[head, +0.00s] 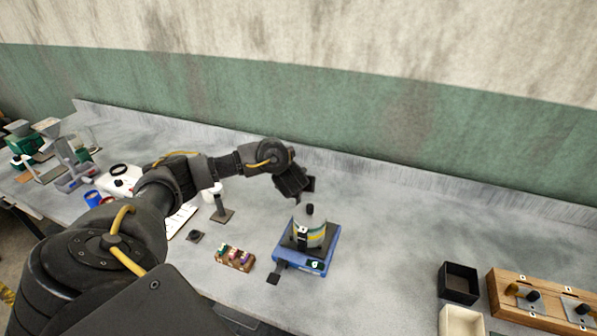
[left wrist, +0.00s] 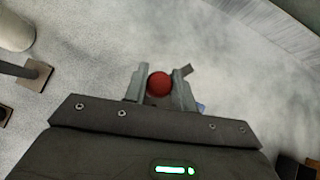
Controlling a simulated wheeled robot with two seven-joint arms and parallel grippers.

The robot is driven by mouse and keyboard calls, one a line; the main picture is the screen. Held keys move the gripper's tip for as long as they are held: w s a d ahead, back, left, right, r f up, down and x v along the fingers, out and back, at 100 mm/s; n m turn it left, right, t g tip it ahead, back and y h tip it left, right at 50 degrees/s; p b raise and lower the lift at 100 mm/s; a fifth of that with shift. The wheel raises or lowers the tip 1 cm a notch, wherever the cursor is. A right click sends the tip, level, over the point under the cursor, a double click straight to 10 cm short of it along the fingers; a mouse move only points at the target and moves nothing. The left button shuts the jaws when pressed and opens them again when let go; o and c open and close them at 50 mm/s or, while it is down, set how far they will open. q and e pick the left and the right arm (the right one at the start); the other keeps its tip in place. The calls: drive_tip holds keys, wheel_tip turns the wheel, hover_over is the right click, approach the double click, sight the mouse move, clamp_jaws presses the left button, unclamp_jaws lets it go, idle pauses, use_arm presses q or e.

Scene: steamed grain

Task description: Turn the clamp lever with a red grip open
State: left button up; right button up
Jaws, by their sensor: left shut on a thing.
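The clamp lever's round red grip (left wrist: 160,84) shows in the left wrist view, between the two fingers of my left gripper (left wrist: 162,88). The fingers are shut on it from both sides. In the head view my left gripper (head: 308,186) is just above and behind a vessel with a black top (head: 311,232), which stands on a blue device (head: 318,265). The red grip and lever are hidden there. My right gripper is not in view.
A rack of small coloured items (head: 235,258) lies left of the blue device, with a small stand (head: 222,214) behind it. A black box (head: 459,283), a white box (head: 460,320) and a wooden board with fittings (head: 540,303) are at right. The bench behind the device is clear.

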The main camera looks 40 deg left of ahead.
use_arm(q)
drive_tip(key=shift+d+r+n+g+y+p, duration=0.1)
drive_tip(key=shift+r+n+g+y+p, duration=0.1)
drive_tip(key=shift+n+g+y+p, duration=0.55)
drive_tip(key=shift+f+n+p, duration=0.25)
drive_tip(key=shift+n+p, duration=0.25)
drive_tip(key=shift+n, duration=0.45)
drive_tip(key=shift+f+n+g+y, duration=0.1)
drive_tip(key=shift+n+g+y, duration=0.35)
drive_tip(key=shift+n+g, duration=0.15)
drive_tip(key=shift+n+g+y, duration=0.4)
drive_tip(key=shift+n+g, duration=0.05)
drive_tip(key=shift+n, duration=0.35)
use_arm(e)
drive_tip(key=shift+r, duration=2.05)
use_arm(q)
drive_tip(key=o, duration=1)
